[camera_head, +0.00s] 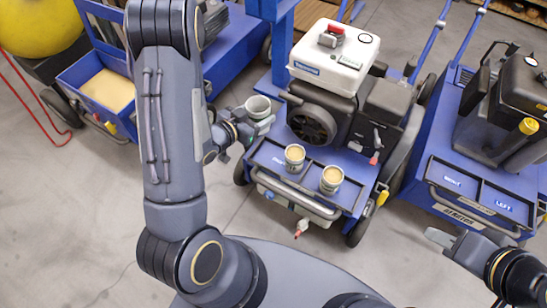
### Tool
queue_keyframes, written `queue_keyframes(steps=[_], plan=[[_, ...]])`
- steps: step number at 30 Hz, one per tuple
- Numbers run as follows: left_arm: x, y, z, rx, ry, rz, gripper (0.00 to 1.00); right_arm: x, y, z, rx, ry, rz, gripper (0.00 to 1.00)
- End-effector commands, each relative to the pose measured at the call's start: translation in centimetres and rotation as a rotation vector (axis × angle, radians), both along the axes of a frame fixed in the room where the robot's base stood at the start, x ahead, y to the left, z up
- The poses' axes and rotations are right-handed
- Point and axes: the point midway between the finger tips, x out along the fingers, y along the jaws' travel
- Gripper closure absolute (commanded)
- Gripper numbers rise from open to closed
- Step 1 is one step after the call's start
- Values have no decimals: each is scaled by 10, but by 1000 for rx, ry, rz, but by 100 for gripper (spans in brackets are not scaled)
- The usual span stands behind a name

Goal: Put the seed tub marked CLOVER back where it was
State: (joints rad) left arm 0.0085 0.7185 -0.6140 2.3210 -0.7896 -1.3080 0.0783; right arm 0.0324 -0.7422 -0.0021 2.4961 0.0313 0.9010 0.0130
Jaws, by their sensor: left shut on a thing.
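My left gripper (250,125) is shut on a grey tub (258,106), held above the left front of the middle blue aerator (250,158). The held tub looks grey inside, and I can read no marking on it. Two other tubs, a left one (294,158) and a right one (331,180), stand upright on the middle aerator's front tray (308,190). Both show tan contents, and their markings are too small to read. My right gripper (438,238) is at the lower right, away from the tubs; its jaw opening is unclear.
The right aerator (432,200) has a front tray (478,193) with two compartments, no tubs seen there; one label reads LEFT. The left aerator (215,70) has a bin of tan material (108,90). A yellow ball-like tank (38,22) and red hose (50,125) lie left. Floor between machines is clear.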

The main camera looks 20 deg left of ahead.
Motion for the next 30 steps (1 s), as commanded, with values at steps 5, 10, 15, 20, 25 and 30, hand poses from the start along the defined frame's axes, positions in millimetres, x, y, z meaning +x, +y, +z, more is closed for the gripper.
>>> queue_keyframes(steps=[5,10,15,20,25,30], plan=[[-39,34,-46,0,4,-157,67,0,0,-12,0,0,0,67],[-77,49,-67,-1,1,-268,67,0,0,-16,0,0,0,67],[-90,50,-76,0,-2,-319,67,0,0,-20,0,0,0,67],[-67,34,-92,0,-3,-332,67,0,0,-32,0,0,0,67],[-29,13,-112,1,-4,-331,67,0,0,-47,0,0,0,67],[-1,-2,-142,1,0,-326,67,0,0,-65,0,0,0,67]])
